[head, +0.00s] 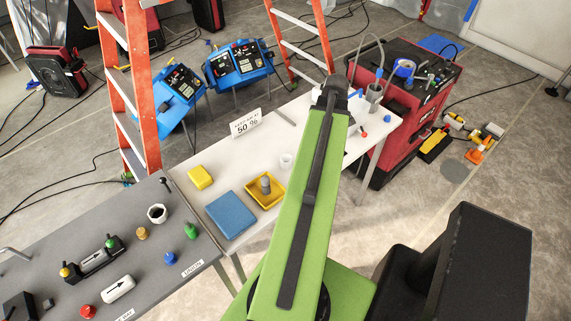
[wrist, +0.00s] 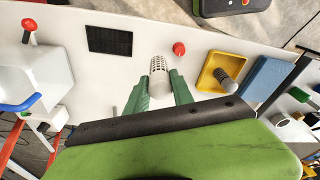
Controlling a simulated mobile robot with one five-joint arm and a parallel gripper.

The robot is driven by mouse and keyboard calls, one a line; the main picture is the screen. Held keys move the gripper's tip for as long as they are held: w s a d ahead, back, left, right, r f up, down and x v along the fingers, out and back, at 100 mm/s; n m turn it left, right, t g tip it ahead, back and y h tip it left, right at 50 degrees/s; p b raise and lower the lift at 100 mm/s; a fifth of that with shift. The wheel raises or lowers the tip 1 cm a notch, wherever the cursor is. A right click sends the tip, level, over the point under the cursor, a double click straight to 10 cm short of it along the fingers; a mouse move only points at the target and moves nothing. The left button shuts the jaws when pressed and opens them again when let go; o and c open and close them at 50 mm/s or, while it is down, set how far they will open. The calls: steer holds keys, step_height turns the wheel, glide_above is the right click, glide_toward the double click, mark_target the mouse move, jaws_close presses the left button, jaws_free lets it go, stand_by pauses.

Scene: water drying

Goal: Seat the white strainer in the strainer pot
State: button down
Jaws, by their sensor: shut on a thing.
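My gripper (wrist: 160,88) is shut on the white strainer (wrist: 157,74), a pale cylinder with small holes at its far end. The strainer stands out between the two green fingers, over the white table in the wrist view. In the head view, my green arm hides the gripper. A white body (wrist: 42,77) with a red handle and a blue handle stands left of the gripper in the wrist view, apart from the strainer. I cannot tell for certain whether it is the strainer pot.
A yellow tray (head: 278,199) holds a grey cylinder (head: 265,184), with a blue pad (head: 231,214) beside it. A red knob (wrist: 179,48) and a dark grid (wrist: 110,41) lie close to the gripper. A white cup-like piece (head: 287,160) shows beside my arm.

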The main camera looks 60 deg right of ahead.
steer(key=b, duration=0.7)
glide_above(287, 155)
steer(key=a, duration=0.2)
step_height(287, 155, down, 7)
steer(key=f+b, duration=0.4)
steer(key=shift+s+d+f+b, duration=0.1)
steer(key=shift+s+f+b, duration=0.2)
steer(key=shift+r, duration=0.25)
steer(key=shift+f, duration=0.25)
steer(key=shift+s+a+f+b, duration=0.25)
steer(key=shift+s+a+b, duration=0.05)
steer(key=shift+b, duration=0.2)
steer(key=c, duration=1.2)
jaws_free()
steer(key=shift+c, duration=0.2)
steer(key=shift+o, duration=0.7)
steer(key=shift+r+p, duration=0.35)
steer(key=shift+p, duration=0.1)
step_height(287, 155, up, 12)
steer(key=s+p, duration=0.1)
steer(key=p, duration=1.1)
steer(key=shift+s+d, duration=0.15)
steer(key=shift+d, duration=0.25)
steer(key=shift+r, duration=0.1)
